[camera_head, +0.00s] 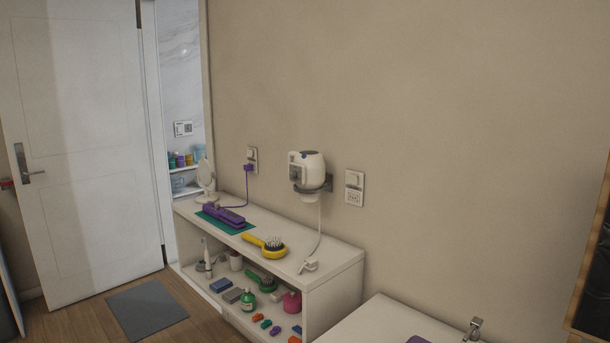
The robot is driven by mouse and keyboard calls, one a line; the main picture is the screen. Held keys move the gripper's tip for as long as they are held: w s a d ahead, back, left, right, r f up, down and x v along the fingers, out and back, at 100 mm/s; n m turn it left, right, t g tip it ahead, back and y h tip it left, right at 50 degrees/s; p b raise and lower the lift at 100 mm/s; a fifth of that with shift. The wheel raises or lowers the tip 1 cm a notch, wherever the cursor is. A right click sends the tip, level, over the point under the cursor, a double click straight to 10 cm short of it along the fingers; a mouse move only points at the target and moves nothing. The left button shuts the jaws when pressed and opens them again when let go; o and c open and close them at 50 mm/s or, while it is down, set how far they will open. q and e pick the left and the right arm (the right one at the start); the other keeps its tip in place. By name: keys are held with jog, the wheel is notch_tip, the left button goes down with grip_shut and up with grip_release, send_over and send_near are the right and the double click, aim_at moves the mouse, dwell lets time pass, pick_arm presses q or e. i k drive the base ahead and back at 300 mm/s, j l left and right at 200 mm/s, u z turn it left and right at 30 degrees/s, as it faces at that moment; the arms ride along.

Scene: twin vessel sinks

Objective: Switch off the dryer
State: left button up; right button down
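A white hair dryer (307,168) hangs in a grey holder (314,187) on the beige wall, above a white shelf unit. Its white cord (320,225) hangs down to the shelf top, where a white plug-like piece (309,265) lies near the right end. A wall plate (354,187) with a switch above and a socket below is to the right of the dryer; nothing appears plugged into it. The dryer's own switch is too small to make out. Neither of my grippers is in view.
The shelf unit (345,258) carries a purple straightener (223,215) on a green mat, a yellow brush (265,244) and a mirror (205,178). A purple plug (248,168) sits at another wall plate. A white counter (372,325) is at lower right. Floor shows around the grey mat (147,308).

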aim_at(352, 179)
jog(key=i+j+u, duration=0.1)
jog(key=i+j, duration=0.45)
jog(key=j, duration=0.2)
jog(key=i+j+u, duration=0.15)
jog(key=i+j, duration=0.5)
jog(key=j, duration=0.05)
